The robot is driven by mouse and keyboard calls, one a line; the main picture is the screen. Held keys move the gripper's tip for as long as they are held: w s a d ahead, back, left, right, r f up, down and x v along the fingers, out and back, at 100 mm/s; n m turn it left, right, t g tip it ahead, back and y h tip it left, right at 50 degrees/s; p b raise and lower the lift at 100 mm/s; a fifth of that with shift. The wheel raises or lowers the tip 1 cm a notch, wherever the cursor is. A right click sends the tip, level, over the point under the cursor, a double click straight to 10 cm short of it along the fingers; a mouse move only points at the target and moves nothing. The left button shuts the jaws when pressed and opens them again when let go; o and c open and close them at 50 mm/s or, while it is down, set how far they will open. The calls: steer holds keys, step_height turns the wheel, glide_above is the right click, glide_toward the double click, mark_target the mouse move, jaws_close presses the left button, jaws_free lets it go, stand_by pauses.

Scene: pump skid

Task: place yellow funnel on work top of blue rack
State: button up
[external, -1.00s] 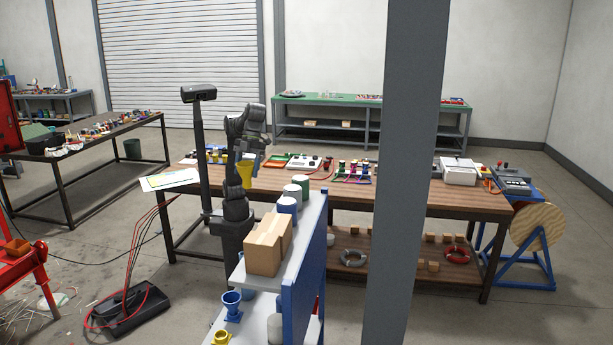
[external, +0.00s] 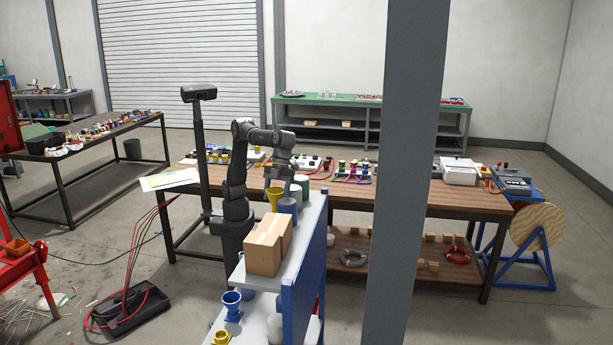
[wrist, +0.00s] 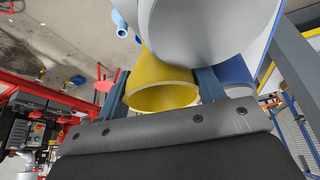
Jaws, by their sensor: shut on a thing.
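The yellow funnel (external: 273,199) is held in my gripper (external: 279,170), wide mouth up, beside the blue can at the far end of the blue rack (external: 304,280). I cannot tell whether its lower end touches the rack's pale work top (external: 301,236); the can and cardboard box hide that area. In the wrist view, the funnel (wrist: 162,85) sits between the two fingers of my gripper (wrist: 162,92), which is shut on it. Large pale rounded shapes (wrist: 200,30) are close beyond it there.
On the work top stand a cardboard box (external: 268,246), a blue can (external: 288,210) and a green-and-white can (external: 301,187), close to the funnel. A lower shelf holds a blue funnel (external: 231,305) and another yellow one (external: 220,338). A wooden table (external: 400,200) stands behind.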

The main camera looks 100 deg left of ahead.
steer(key=shift+f, duration=0.15)
steer(key=o, duration=1)
steer(key=v, duration=1.1)
steer(key=shift+a+r, duration=0.1)
steer(key=shift+r, duration=0.25)
steer(key=shift+c, duration=0.3)
steer(key=shift+a+r, duration=0.15)
steer(key=shift+r, duration=0.1)
steer(key=c, duration=0.3)
